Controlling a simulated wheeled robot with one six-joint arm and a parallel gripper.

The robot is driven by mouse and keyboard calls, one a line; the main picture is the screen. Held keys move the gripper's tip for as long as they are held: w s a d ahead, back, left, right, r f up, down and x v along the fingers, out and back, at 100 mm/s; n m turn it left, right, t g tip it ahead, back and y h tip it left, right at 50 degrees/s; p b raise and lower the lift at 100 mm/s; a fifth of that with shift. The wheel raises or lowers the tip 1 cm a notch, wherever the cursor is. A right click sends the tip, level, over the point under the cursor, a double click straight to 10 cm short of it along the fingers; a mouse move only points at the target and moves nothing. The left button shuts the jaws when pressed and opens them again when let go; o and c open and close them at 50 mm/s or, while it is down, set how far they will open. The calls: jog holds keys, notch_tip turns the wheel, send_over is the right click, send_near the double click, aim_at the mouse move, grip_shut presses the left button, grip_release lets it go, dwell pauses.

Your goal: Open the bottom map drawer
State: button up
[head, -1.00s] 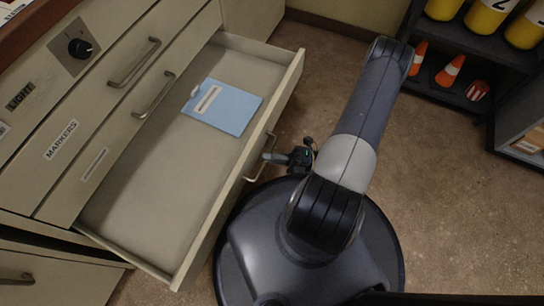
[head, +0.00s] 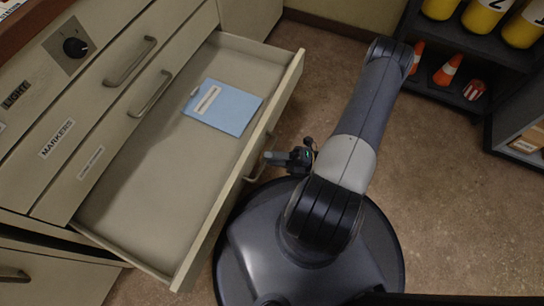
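A beige drawer (head: 243,190) stands pulled far out of the cabinet, below two closed drawers.
The closed MARKERS drawer (head: 88,120) and another closed drawer (head: 110,150) are above. A knob (head: 75,47) sits on the cabinet panel. A dark shelf (head: 480,52) with yellow cylinders and orange cones stands at upper right. Floor (head: 460,215) is clear on the right.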

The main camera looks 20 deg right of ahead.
jog(key=shift+d, duration=0.15)
jog(key=p+v, duration=0.1)
jog(key=v, duration=0.9)
jog(key=shift+d+p, duration=0.25)
jog(key=shift+p, duration=0.15)
jog(key=shift+s, duration=0.15)
jog(key=b+x, duration=0.1)
jog(key=x, duration=1)
jog(key=shift+w+a+b, duration=0.2)
jog(key=shift+w+b, duration=0.05)
jog(key=shift+b, duration=0.1)
